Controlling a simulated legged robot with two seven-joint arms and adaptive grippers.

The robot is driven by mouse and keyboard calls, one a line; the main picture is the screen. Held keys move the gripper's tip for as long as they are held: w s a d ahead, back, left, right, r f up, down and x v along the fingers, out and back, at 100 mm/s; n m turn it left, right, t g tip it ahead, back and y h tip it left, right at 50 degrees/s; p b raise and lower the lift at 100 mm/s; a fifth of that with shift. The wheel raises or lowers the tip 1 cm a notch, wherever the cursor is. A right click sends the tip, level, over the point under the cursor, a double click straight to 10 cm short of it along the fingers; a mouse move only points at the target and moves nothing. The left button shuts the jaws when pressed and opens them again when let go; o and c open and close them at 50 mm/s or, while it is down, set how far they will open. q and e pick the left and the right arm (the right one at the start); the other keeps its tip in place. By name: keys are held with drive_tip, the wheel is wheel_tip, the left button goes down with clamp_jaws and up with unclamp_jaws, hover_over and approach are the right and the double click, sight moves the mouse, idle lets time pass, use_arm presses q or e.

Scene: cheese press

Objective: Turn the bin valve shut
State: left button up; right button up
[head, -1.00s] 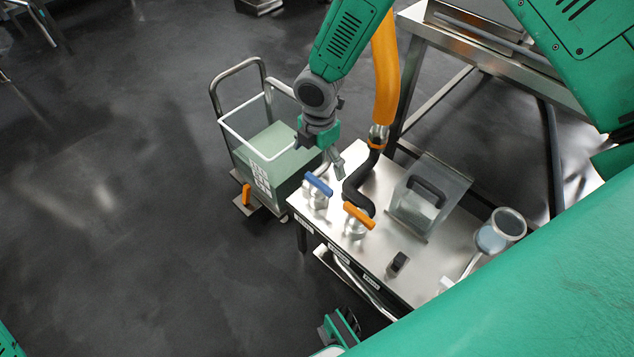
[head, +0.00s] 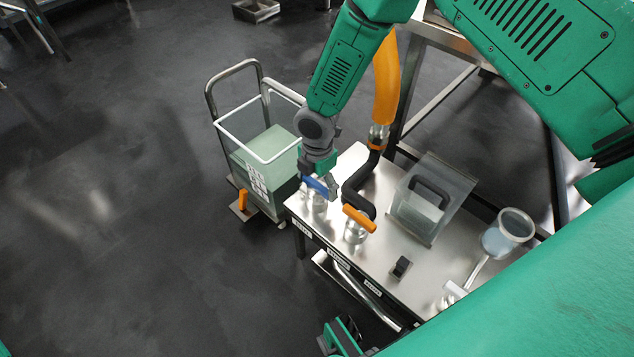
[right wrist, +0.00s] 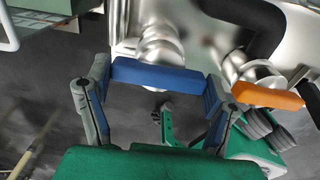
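A blue-handled valve (head: 319,187) stands at the left end of the steel table, nearest the bin. My right gripper (head: 318,186) is down at this handle from behind. In the right wrist view the blue handle (right wrist: 162,75) lies lengthwise between the two wide-apart fingers of the right gripper (right wrist: 158,88), one at each end. I cannot tell whether the fingers touch it. The clear bin (head: 245,145) with pale green contents stands on a cart. Small labels on the table edge are too small to read.
An orange-handled valve (head: 359,218) with a black hose stands close to the right; its handle also shows in the right wrist view (right wrist: 268,96). A clear box with a black handle (head: 430,200), a black switch (head: 401,267) and a strainer (head: 508,232) stand further right. Floor at left is clear.

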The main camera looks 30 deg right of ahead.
idle(0.3)
drive_tip(key=m+p, duration=0.3)
drive_tip(key=shift+w+r, duration=0.1)
drive_tip(key=shift+r, duration=0.1)
drive_tip(key=m+p, duration=0.2)
drive_tip(key=m, duration=0.2)
drive_tip(key=shift+a+m, duration=0.1)
drive_tip(key=shift+m, duration=0.3)
drive_tip(key=m+p, duration=0.2)
drive_tip(key=m, duration=0.3)
drive_tip(key=shift+f, duration=0.1)
drive_tip(key=m, duration=0.5)
drive_tip(key=shift+w+p, duration=0.1)
drive_tip(key=shift+p, duration=0.3)
drive_tip(key=o, duration=1.2)
drive_tip(key=shift+f, duration=0.1)
